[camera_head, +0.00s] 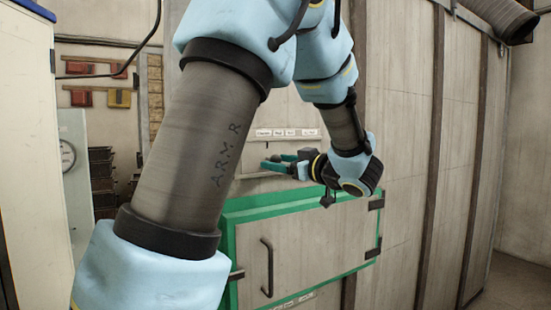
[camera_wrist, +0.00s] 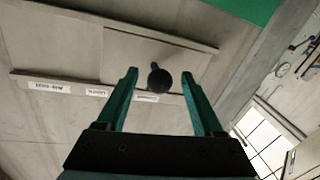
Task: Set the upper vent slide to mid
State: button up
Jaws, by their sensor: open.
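The upper vent slide (camera_wrist: 120,55) is a pale flat plate on the grey wall, with a dark round knob (camera_wrist: 160,80) on a short stem. My gripper (camera_wrist: 159,75) is open, with one green finger on each side of the knob and a visible gap at both sides. Whether the knob lies fully between the fingertips in depth is unclear. A row of white labels (camera_wrist: 50,87) runs along the slide; the knob is nearest the end label (camera_wrist: 147,98). In the head view my gripper (camera_head: 272,163) is at the wall just below the labels (camera_head: 291,132).
Below my gripper is a green-framed door (camera_head: 250,262) with a dark vertical handle (camera_head: 267,267); its green top ledge (camera_head: 290,200) juts out. A pipe (camera_head: 497,18) is at the upper right. A pale cabinet (camera_head: 28,150) stands at the left.

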jog(key=shift+x, duration=0.75)
jog(key=shift+c, duration=0.4)
grip_shut()
dwell(0.5)
